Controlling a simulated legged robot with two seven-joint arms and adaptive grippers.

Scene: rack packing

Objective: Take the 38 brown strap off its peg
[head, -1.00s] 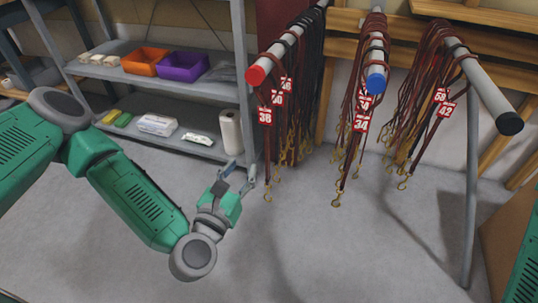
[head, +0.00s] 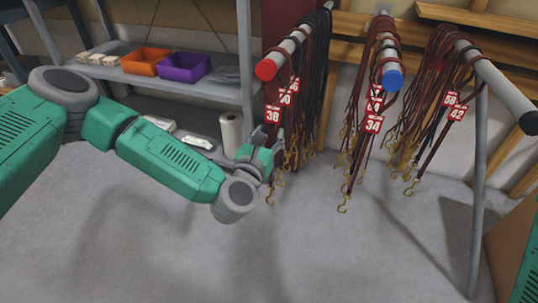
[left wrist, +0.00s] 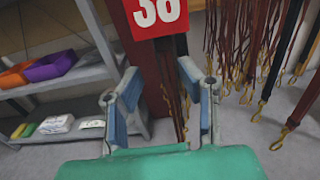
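The brown strap tagged 38 hangs from the peg with the red end (head: 266,69). Its red tag (head: 273,113) is the frontmost on that peg, and it shows large at the top of the left wrist view (left wrist: 157,14). My left gripper (head: 267,135) is just below the tag, beside the lower part of the hanging straps. In the left wrist view its two fingers (left wrist: 160,98) are spread apart, with brown straps (left wrist: 174,85) seen between and beyond them. Whether any strap lies within the fingers is unclear. My right gripper is out of view.
Other tagged straps crowd behind on the same peg. The blue-ended peg (head: 392,80) and a black-ended peg (head: 529,122) hold more straps to the right. A grey shelf (head: 213,83) with orange (head: 146,61) and purple (head: 183,67) bins stands left. The floor in front is clear.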

